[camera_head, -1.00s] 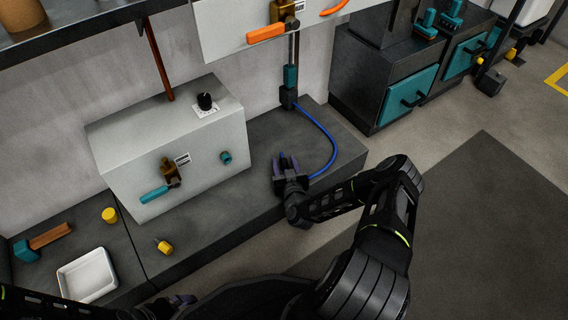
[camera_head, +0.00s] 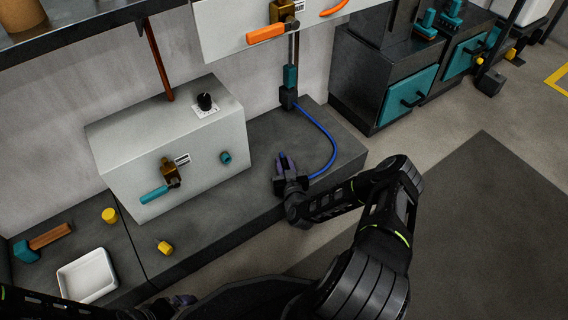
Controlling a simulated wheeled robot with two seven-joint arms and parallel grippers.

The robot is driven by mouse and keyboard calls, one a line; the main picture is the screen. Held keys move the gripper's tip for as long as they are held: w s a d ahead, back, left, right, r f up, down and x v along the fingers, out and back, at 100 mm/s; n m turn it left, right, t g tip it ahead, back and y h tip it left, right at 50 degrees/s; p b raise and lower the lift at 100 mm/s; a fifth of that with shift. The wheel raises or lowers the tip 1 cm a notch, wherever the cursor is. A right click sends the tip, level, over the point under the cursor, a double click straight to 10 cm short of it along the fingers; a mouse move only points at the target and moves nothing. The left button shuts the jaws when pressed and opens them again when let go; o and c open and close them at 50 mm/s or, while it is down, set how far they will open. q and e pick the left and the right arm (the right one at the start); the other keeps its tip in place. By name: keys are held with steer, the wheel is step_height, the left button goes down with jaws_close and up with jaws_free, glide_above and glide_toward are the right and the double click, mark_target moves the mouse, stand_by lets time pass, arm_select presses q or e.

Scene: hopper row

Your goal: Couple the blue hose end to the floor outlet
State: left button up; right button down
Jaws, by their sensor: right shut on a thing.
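The blue hose (camera_head: 331,139) hangs from a dark fitting with a teal collar (camera_head: 290,76) and curves down to my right gripper (camera_head: 286,161). My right gripper is shut on the hose's end, low over the dark ledge. The hose end itself is mostly hidden by the fingers. A short teal round fitting (camera_head: 226,157) sticks out of the front of the pale grey box (camera_head: 200,150), left of my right gripper and apart from it. I cannot tell whether it is the floor outlet. My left gripper (camera_head: 182,301) shows only partly at the bottom edge; its jaws are unclear.
A brass valve with a teal lever (camera_head: 154,194) is on the box front, a black knob (camera_head: 205,101) on its top. A hammer (camera_head: 43,242), white tray (camera_head: 87,276) and yellow pieces (camera_head: 109,215) lie on the left ledge. The ledge between box and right gripper is clear.

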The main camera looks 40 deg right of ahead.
mark_target(284, 162)
step_height(284, 162, up, 10)
steer(key=p, duration=0.5)
steer(key=shift+p, duration=0.35)
stand_by(0.6)
steer(key=c, duration=1.8)
jaws_free()
steer(key=shift+c, duration=0.2)
jaws_close()
